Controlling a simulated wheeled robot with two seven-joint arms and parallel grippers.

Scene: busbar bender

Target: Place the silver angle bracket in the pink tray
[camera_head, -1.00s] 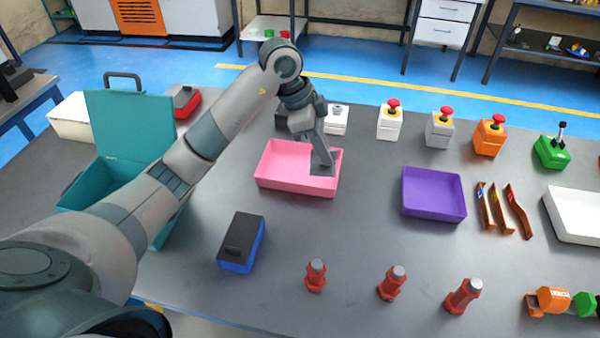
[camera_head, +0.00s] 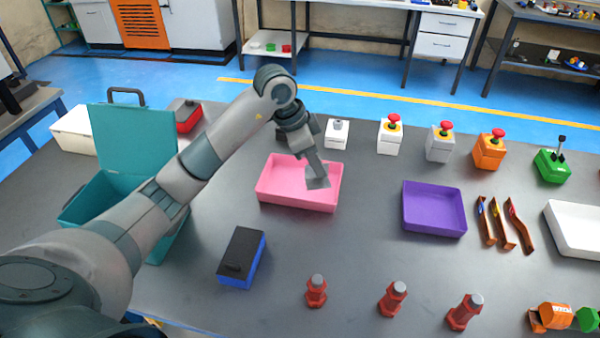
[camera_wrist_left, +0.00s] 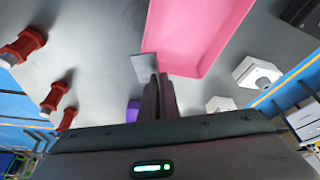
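The silver angle bracket (camera_head: 318,183) is held at the fingertips of my left gripper (camera_head: 311,163). In the head view it appears over the right part of the pink tray (camera_head: 280,195), tilted. In the left wrist view the bracket (camera_wrist_left: 144,67) shows at the tips of the closed fingers (camera_wrist_left: 159,85), close to the edge of the pink tray (camera_wrist_left: 195,35). Whether it touches the tray is unclear. The visible tray floor is empty. My right gripper is not in view.
A purple tray (camera_head: 434,210) stands right of the pink tray. A black-and-blue box (camera_head: 241,258) and red bolt-like posts (camera_head: 316,291) are nearer. A teal open toolbox (camera_head: 130,140) is left. Button boxes (camera_head: 389,135) line the back. Grey table is bare between them.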

